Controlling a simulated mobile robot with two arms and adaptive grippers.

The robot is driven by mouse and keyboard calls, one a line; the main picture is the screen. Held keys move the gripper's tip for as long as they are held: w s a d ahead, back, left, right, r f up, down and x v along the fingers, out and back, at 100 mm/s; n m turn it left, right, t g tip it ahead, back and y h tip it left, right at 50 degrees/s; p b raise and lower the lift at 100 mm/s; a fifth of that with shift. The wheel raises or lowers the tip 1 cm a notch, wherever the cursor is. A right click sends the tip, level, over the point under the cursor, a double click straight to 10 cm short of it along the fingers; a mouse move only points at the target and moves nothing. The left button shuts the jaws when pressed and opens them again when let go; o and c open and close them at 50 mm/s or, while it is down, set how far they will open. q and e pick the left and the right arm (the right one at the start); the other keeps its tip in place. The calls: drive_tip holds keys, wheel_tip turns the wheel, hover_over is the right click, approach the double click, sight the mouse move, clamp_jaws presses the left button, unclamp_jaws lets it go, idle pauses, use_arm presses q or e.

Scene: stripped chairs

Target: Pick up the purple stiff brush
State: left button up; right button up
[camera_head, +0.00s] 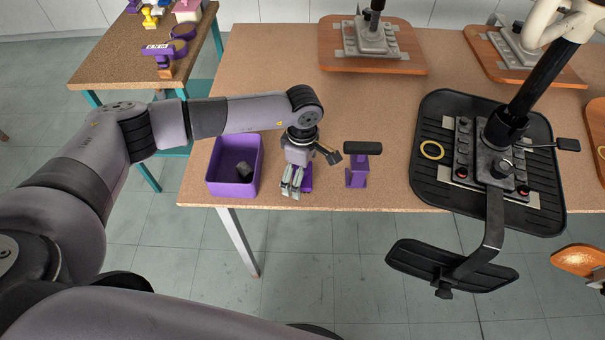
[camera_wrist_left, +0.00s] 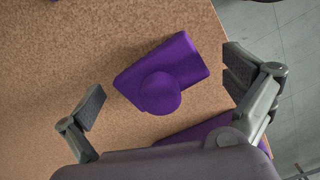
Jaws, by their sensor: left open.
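A purple piece (camera_head: 307,180) with a wide block and a round knob, which appears to be the purple stiff brush, is on the brown table near its front edge. In the left wrist view the purple brush (camera_wrist_left: 162,75) lies between my two fingers, and no bristles show. My left gripper (camera_head: 291,188) is open just above and beside it in the head view, partly covering it. In the wrist view the fingers of my left gripper (camera_wrist_left: 165,85) are spread wide, with gaps on both sides of the brush. My right gripper is not in view.
A purple bin (camera_head: 213,188) holding a grey lump stands left of the gripper. A purple stand with a black top (camera_head: 362,148) is to the right. Farther right a chair mechanism sits on a black seat plate (camera_head: 432,182). The table edge (camera_head: 330,208) is close in front.

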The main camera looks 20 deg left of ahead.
use_arm(q)
drive_tip(key=shift+c, duration=0.4)
drive_tip(key=c, duration=1.1)
drive_tip(key=shift+r, duration=0.1)
wheel_tip(320, 180, up, 20)
drive_tip(key=b, duration=0.3)
